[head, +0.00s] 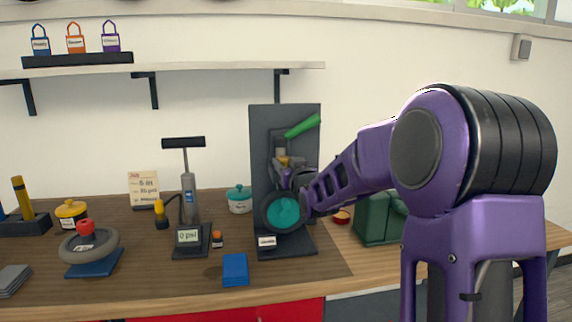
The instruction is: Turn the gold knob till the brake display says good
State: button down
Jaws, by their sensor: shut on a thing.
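A dark upright stand (262,130) on the bench holds a green lever (302,126) near its top and a black ring with a teal centre (284,212) lower down. A small gold part (282,161), which looks like the gold knob, shows between them. My gripper (285,177) reaches in from the right and is shut at the knob; its fingers and the arm hide most of the contact. A small white display (267,241) sits on the stand's base; its word is too small to read surely.
Left of the stand are a floor pump reading 0 psi (188,236), a blue block (235,268), a teal pot (240,200) and a grey wheel with a red top (88,247). A green box (372,220) stands right, behind my arm. A wall shelf (210,67) hangs above.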

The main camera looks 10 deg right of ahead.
jog(key=shift+a+m+h, duration=0.2)
jog(key=shift+m+h, duration=0.2)
jog(key=shift+h, duration=0.2)
jog(key=shift+a+m+h, duration=0.2)
jog(key=shift+m+h, duration=0.2)
jog(key=shift+h, duration=0.3)
jog(key=m+h, duration=0.1)
jog(key=h, duration=0.1)
jog(key=shift+a+r+m+h, duration=0.1)
jog(key=shift+a+m+h, duration=0.05)
jog(key=shift+m+h, duration=0.25)
jog(key=m+g+h+p, duration=0.1)
jog(key=m+h+p, duration=0.1)
jog(key=h+p, duration=0.1)
jog(key=shift+w+a, duration=0.1)
jog(key=shift+a, duration=0.05)
jog(key=shift+m+h+p, duration=0.35)
jog(key=shift+m+h, duration=0.05)
jog(key=shift+h, duration=0.2)
jog(key=shift+c, duration=1.9)
grip_release()
